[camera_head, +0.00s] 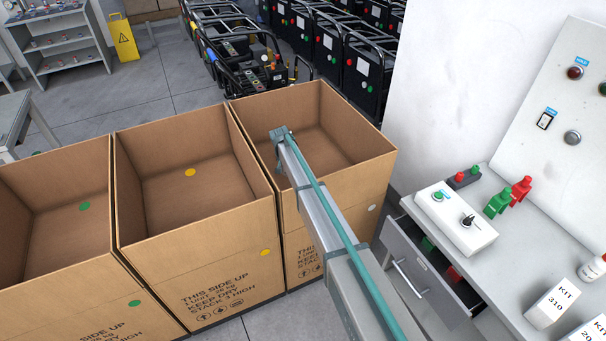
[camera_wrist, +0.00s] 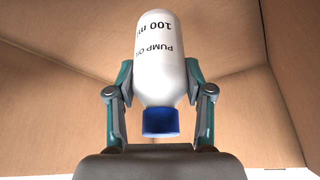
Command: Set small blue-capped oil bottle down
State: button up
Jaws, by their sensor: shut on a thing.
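The small oil bottle (camera_wrist: 160,40) has a white body with "100 ml" and "PUMP OIL" print, and a blue cap (camera_wrist: 160,123). In the wrist view my gripper (camera_wrist: 157,75) is shut on its body, one finger on each side, with the cap towards the palm. Brown cardboard walls (camera_wrist: 60,80) surround the bottle. In the head view my arm reaches over the right-hand open cardboard box (camera_head: 355,130), which has a white dot on its front. The gripper and bottle are hidden there behind the arm and box wall. Whether the bottle touches the box floor cannot be told.
A yellow-dot box (camera_head: 190,170) and a green-dot box (camera_head: 60,210) stand open to the left. A worktable (camera_head: 500,260) with an open drawer (camera_head: 425,275) lies right. Black wheeled units (camera_head: 330,50) stand behind. The visible box floors look clear.

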aim_at(284, 173)
jog(key=shift+w+a+f, duration=0.2)
jog(key=shift+a+f, duration=0.35)
jog(key=shift+f, duration=0.25)
notch_tip(284, 173, down, 9)
jog(key=p, duration=0.4)
jog(key=shift+f, duration=0.3)
jog(key=shift+f, duration=0.2)
jog(key=o, duration=1.4)
jog(key=shift+r, duration=0.2)
jog(key=b+v, duration=0.3)
jog(key=v, duration=0.4)
jog(key=shift+s+r, duration=0.2)
jog(key=shift+r, duration=0.05)
